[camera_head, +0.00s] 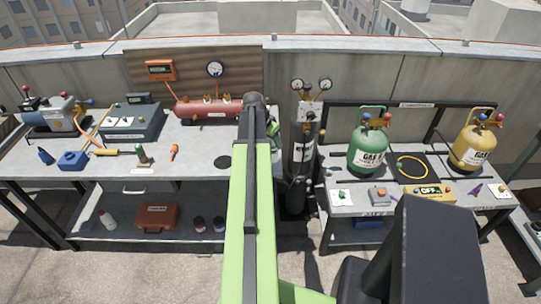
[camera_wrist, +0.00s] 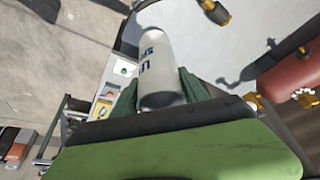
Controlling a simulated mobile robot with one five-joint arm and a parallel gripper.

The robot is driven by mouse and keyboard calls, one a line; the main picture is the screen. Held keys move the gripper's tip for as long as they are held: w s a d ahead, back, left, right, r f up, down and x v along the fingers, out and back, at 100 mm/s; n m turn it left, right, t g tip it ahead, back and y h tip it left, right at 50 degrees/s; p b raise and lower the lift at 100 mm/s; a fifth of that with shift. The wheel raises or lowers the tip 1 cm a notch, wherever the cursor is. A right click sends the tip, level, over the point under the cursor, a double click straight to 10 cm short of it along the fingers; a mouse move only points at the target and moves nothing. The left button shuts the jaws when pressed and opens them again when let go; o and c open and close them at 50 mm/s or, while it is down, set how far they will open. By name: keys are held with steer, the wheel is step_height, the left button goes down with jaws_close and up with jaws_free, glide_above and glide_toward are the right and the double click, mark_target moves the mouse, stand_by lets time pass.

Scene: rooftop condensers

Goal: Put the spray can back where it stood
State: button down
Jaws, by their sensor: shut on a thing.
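The spray can (camera_wrist: 160,66), a pale cylinder with dark blue lettering, is between the dark green fingers of my gripper (camera_wrist: 158,90) in the wrist view. My gripper is shut on it. In the head view, my raised arm ends in a dark wrist (camera_head: 255,101) in front of the workbench (camera_head: 190,148), near the right end of the red tank (camera_head: 208,108). A black round spot (camera_head: 223,162) lies bare on the bench, left of my arm.
A tall dark cylinder (camera_head: 301,150) with gauges stands right of my arm. The right-hand table holds green (camera_head: 368,145) and yellow (camera_head: 472,148) gas cylinders. A small bottle (camera_head: 142,154) and orange tool (camera_head: 174,153) are on the bench. A red toolbox (camera_head: 157,216) sits below.

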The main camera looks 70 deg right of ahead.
mark_target(272, 148)
steer(key=shift+w+d+f, duration=0.1)
steer(key=shift+w+f, duration=0.05)
steer(key=shift+w, duration=0.05)
steer(key=shift+f+b, duration=2.15)
steer(key=shift+f, duration=0.05)
steer(key=c, duration=0.6)
jaws_free()
steer(key=shift+r, duration=0.1)
steer(key=shift+r, duration=0.1)
steer(key=shift+r+p, duration=0.2)
steer(key=shift+p, duration=0.15)
steer(key=p+v, duration=1)
steer(key=v, duration=0.2)
steer(key=shift+f+p, duration=0.1)
steer(key=shift+p, duration=0.3)
